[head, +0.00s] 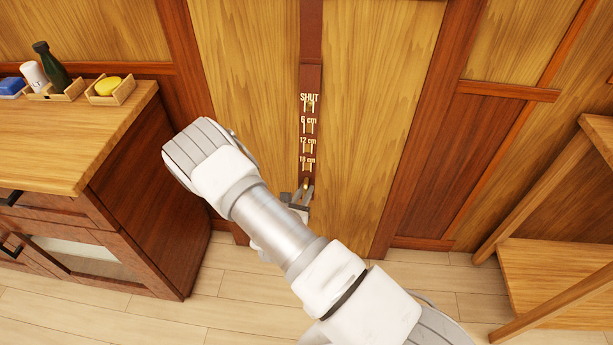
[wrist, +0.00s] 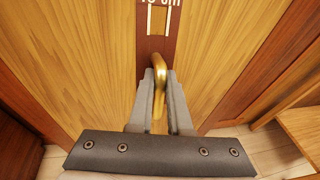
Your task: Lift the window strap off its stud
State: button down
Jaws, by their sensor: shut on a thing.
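The window strap (head: 311,80) is a narrow red-brown band hanging upright on the wood-panelled wall. It carries the marks SHUT, 6 cm, 12 cm and 18 cm from top to bottom, each with a small pale-framed, brass-coloured slot below or beside it. In the wrist view the strap's lower part (wrist: 153,46) shows with one slot. My gripper (head: 304,190) is at the strap's bottom end, below the 18 cm mark. In the wrist view its fingers (wrist: 160,80) are shut on a curved brass pull (wrist: 159,72).
A wooden cabinet (head: 130,160) stands at the left, with a green bottle (head: 50,64), a white container (head: 34,76) and a yellow soap (head: 108,86) in trays. A wooden bench (head: 555,270) is at the right. The floor between is clear.

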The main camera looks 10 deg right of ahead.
jog(key=shift+s+a+r, duration=0.2)
jog(key=shift+s+r, duration=0.05)
jog(key=shift+s, duration=0.4)
jog(key=c, duration=1.1)
grip_release()
jog(key=p+v, duration=0.1)
jog(key=v, duration=0.4)
jog(key=p+v, duration=0.1)
jog(key=v, duration=1.1)
jog(key=shift+s+r+p, duration=0.15)
jog(key=shift+r+p, duration=0.25)
